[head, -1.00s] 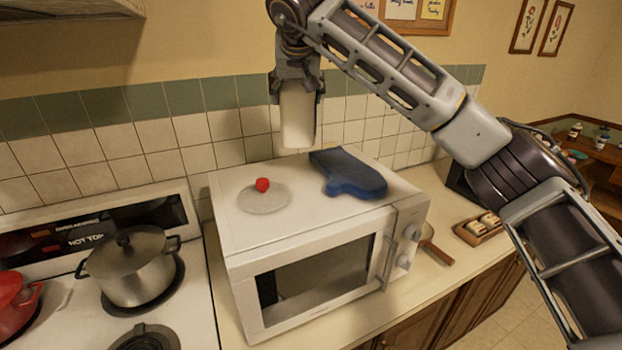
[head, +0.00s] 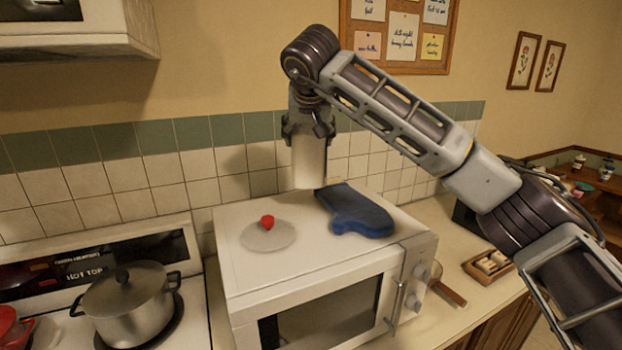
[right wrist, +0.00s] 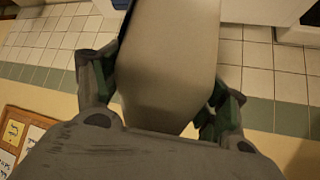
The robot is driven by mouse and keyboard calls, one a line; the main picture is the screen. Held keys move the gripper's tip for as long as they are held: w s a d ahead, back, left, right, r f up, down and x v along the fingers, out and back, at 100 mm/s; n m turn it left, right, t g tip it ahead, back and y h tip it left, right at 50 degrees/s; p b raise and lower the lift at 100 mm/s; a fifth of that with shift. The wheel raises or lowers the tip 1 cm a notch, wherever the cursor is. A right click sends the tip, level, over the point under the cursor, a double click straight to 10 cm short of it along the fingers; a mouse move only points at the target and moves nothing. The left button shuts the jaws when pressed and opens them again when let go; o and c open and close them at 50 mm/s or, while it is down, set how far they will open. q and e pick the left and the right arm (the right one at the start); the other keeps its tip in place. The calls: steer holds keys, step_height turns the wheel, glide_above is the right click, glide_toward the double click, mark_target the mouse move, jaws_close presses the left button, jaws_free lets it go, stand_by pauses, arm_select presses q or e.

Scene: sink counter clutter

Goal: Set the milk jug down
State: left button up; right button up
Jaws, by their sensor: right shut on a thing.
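The milk jug (head: 309,168) is a pale, tall, plain body hanging upright from my right gripper (head: 309,128) in the head view. My right gripper is shut on its upper part. The jug's bottom shows at the back edge of the white microwave's top (head: 290,205), beside the blue oven mitt (head: 358,215). I cannot tell whether it touches the microwave or is above or behind it. In the right wrist view the jug (right wrist: 168,70) fills the space between the two fingers. My left gripper is not in view.
A plate (head: 268,238) with a red round thing (head: 267,221) lies on the microwave's left part. A steel pot (head: 126,300) stands on the stove at left. A small wooden tray (head: 487,268) is on the counter at right. The tiled wall (head: 205,190) is close behind.

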mark_target(309, 172)
steer(key=shift+f, duration=2.15)
steer(key=shift+f+p, duration=0.3)
steer(key=shift+f, duration=0.15)
steer(key=shift+f+p, duration=0.35)
steer(key=shift+f, duration=1.8)
steer(key=o, duration=2.1)
steer(key=shift+s+f, duration=0.15)
